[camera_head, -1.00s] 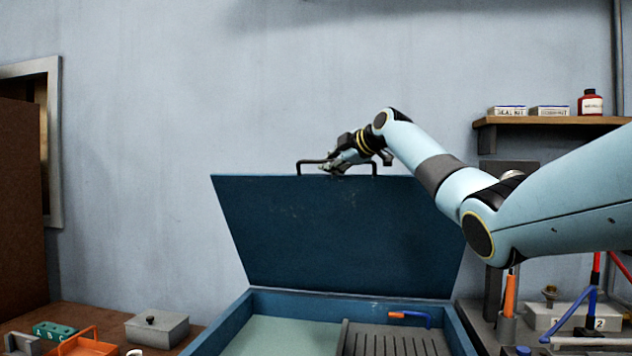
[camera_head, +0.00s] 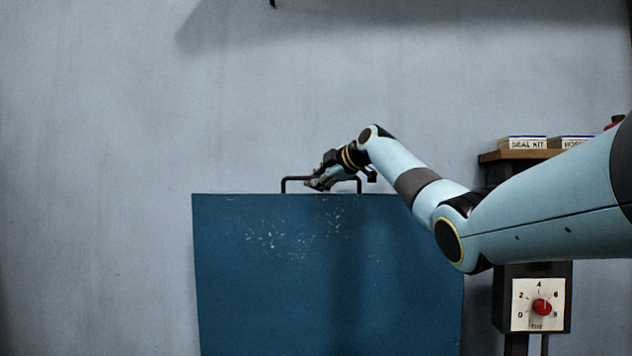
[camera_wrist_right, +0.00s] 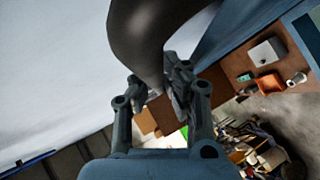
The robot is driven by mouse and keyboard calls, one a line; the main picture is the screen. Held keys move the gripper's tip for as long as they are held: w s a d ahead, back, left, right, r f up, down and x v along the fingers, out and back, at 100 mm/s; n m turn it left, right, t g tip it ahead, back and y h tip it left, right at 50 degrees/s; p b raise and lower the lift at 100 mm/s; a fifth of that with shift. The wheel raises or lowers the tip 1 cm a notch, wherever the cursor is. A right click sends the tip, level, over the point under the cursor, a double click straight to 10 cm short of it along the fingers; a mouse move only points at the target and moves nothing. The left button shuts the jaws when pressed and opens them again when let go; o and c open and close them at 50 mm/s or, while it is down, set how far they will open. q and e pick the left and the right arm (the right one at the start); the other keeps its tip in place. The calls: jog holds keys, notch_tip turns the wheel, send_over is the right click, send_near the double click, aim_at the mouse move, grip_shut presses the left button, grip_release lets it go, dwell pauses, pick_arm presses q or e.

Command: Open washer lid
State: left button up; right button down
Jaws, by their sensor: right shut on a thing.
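The blue washer lid (camera_head: 320,270) stands raised and nearly upright against the wall in the head view. Its dark bar handle (camera_head: 290,180) is on the top edge. My right gripper (camera_head: 316,184) is shut on the handle. In the right wrist view the handle (camera_wrist_right: 150,35) passes large and dark between the fingers of my right gripper (camera_wrist_right: 155,95). The washer basin is out of the head view. My left gripper is in neither view.
A wooden shelf (camera_head: 520,154) with small boxes is on the wall at right. A dial panel (camera_head: 538,305) with a red knob is below it. The wrist view shows a brown bench (camera_wrist_right: 235,65) with a grey box and an orange item.

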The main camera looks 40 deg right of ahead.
jog(key=shift+r, duration=0.25)
jog(key=c, duration=1.4)
grip_release()
jog(key=shift+s+a, duration=0.1)
jog(key=shift+a, duration=0.05)
jog(key=shift+s, duration=0.2)
jog(key=v, duration=1.1)
jog(key=shift+s, duration=0.3)
